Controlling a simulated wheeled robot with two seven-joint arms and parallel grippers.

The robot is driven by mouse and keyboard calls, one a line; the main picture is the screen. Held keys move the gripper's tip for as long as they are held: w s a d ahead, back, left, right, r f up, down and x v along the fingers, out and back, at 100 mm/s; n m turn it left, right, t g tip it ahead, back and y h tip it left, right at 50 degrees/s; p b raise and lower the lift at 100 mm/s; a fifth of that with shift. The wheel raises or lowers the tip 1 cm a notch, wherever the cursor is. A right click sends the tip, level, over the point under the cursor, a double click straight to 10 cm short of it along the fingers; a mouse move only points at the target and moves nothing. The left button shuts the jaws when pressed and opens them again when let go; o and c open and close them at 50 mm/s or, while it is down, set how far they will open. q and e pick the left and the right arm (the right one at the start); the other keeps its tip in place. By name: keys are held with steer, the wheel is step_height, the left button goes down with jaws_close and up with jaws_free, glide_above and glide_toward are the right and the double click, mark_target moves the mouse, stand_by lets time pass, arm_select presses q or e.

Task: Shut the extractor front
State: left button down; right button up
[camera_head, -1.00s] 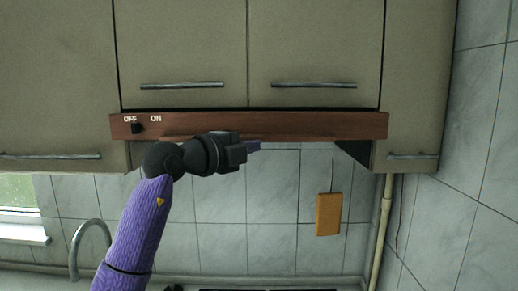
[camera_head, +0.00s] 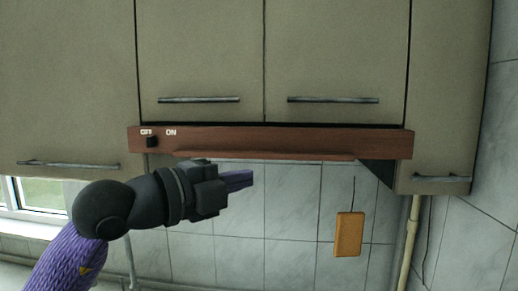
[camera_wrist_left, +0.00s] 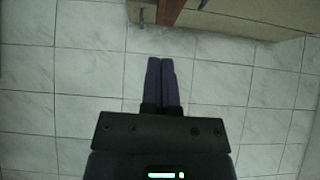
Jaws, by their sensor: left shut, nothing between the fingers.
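The extractor front (camera_head: 300,142) is a long reddish-brown wooden strip under the two middle cupboard doors in the head view. It carries OFF and ON labels and a small black switch at its left end. A thin lower lip runs beneath it, and a dark wedge shows at its right end. Its brown edge also shows at the top of the left wrist view (camera_wrist_left: 170,10). My left gripper (camera_head: 250,178) is just below the front, left of its middle, pointing right, apart from it in the picture. Its purple fingers (camera_wrist_left: 160,82) are together and empty. My right gripper is out of view.
Beige cupboards (camera_head: 200,55) with metal bar handles surround the front. An orange-brown board (camera_head: 349,234) hangs on the tiled wall below right, beside a vertical pipe (camera_head: 411,235). A window (camera_head: 40,195) is at the left.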

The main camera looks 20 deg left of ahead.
arm_select(q)
steer(key=p, duration=0.6)
glide_toward(307, 160)
steer(key=w+d, duration=0.1)
steer(key=d, duration=0.3)
steer(key=w+p, duration=0.1)
steer(key=w, duration=0.1)
steer(key=w+a, duration=0.1)
steer(key=w, duration=0.1)
steer(key=shift+a+p, duration=0.2)
steer(key=shift+p, duration=0.15)
steer(key=shift+w+a+f, duration=0.1)
steer(key=shift+w+f, duration=0.05)
steer(key=shift+w, duration=0.1)
